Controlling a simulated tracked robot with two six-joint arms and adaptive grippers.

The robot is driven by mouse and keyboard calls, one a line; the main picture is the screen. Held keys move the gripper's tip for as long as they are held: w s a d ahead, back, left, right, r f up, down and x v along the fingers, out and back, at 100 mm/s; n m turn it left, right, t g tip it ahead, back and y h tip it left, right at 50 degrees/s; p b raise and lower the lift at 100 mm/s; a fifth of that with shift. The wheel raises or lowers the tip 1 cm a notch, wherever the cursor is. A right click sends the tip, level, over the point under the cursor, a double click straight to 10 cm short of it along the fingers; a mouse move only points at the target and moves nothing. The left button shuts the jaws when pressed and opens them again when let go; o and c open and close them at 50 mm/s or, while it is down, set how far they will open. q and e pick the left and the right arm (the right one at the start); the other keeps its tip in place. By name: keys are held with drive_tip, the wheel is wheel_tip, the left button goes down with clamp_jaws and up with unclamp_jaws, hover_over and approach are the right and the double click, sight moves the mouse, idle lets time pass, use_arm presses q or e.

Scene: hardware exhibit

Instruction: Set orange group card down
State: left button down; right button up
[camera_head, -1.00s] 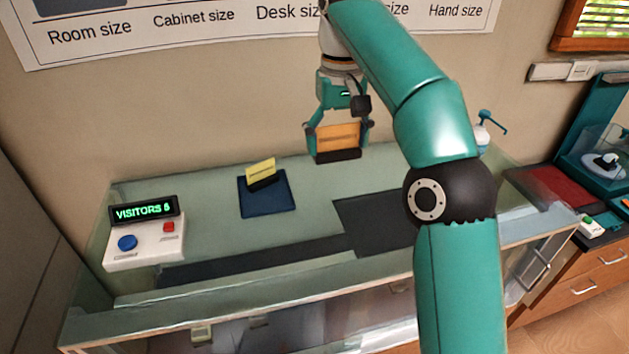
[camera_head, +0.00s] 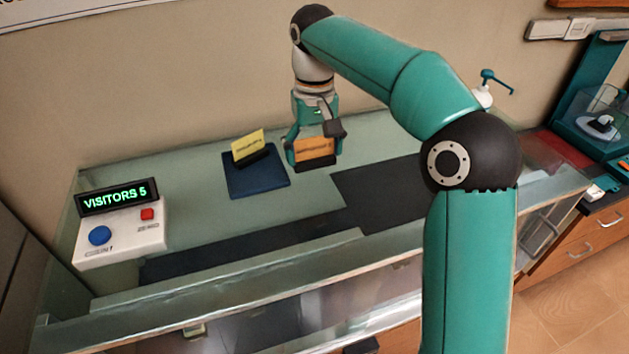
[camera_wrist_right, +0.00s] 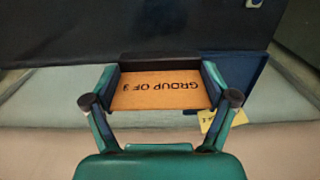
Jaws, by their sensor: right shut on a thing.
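The orange group card (camera_head: 315,148), in a black base, is between the fingers of my right gripper (camera_head: 314,155). The gripper is shut on it. In the right wrist view the card (camera_wrist_right: 160,92) reads "GROUP OF 3", upside down, with the black base (camera_wrist_right: 160,61) beyond it. In the head view the card is just right of the blue mat (camera_head: 256,186), near the glass counter top; I cannot tell whether its base touches. A yellow card (camera_head: 248,146) in a black holder stands on the mat. My left gripper is not in view.
A white box (camera_head: 121,232) with a "VISITORS 5" display, a blue button and a red button stands at the counter's left. A dark mat (camera_head: 378,196) lies to the right. A pump bottle (camera_head: 483,97) stands at the back right. Bare glass lies between box and blue mat.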

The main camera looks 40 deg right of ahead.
sight(314, 188)
drive_tip(key=shift+f, duration=3.1)
drive_tip(key=shift+s, duration=0.1)
drive_tip(key=shift+f, duration=0.15)
drive_tip(key=o, duration=0.9)
drive_tip(key=shift+r, duration=0.2)
